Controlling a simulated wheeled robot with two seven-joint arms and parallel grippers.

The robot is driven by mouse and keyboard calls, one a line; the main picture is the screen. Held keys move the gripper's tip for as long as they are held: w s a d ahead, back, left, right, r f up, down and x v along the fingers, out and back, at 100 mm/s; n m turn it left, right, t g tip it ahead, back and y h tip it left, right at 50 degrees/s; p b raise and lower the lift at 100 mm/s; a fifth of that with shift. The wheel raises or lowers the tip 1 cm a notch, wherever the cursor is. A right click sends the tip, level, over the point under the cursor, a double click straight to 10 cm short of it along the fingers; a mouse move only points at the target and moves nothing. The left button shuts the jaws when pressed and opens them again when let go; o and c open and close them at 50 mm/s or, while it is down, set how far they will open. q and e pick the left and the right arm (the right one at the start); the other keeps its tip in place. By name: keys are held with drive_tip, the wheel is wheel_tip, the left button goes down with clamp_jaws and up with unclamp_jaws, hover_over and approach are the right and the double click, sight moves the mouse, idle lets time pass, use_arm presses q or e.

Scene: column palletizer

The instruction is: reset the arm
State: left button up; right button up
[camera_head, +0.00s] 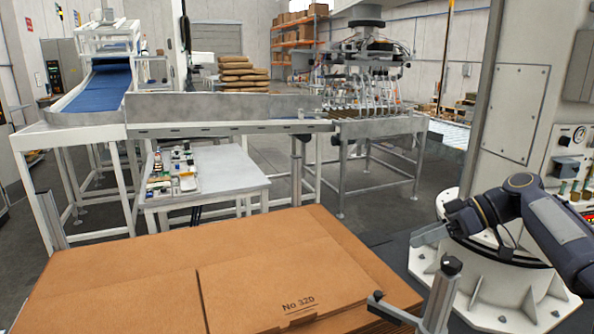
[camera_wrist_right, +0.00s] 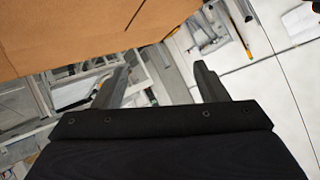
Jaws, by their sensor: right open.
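My right arm comes in from the right side of the head view, and its gripper (camera_head: 432,235) is held beside the round white base, past the right edge of the cardboard stack. In the right wrist view the two dark fingers of this gripper (camera_wrist_right: 162,80) stand wide apart, with nothing between them. The brown cardboard (camera_wrist_right: 90,30) fills the upper left of that view, apart from the fingers. My left gripper is not in view.
A stack of flat cardboard (camera_head: 240,270) marked "No 320" lies in front. A metal post (camera_head: 441,295) stands at its right corner, close to my right arm. Behind are a small table (camera_head: 225,177) with items and a conveyor (camera_head: 220,108). The white base (camera_head: 490,270) stands right.

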drive_tip(key=s+a+m+h, duration=0.3)
drive_tip(key=s+a, duration=0.1)
drive_tip(key=s, duration=0.3)
drive_tip(key=s+f+m+t+h, duration=0.1)
drive_tip(key=s+f+m, duration=0.2)
drive_tip(key=s+f, duration=0.2)
drive_tip(key=s+a+f+m+t+h, duration=0.1)
drive_tip(key=s+f, duration=0.4)
drive_tip(key=s, duration=0.7)
drive_tip(key=s+a+f+m+t+h, duration=0.1)
drive_tip(key=s+f+m+h, duration=0.1)
drive_tip(key=s+f+m, duration=0.3)
drive_tip(key=s+f, duration=0.1)
drive_tip(key=s, duration=0.2)
drive_tip(key=shift+s+h, duration=0.3)
drive_tip(key=shift+h, duration=0.1)
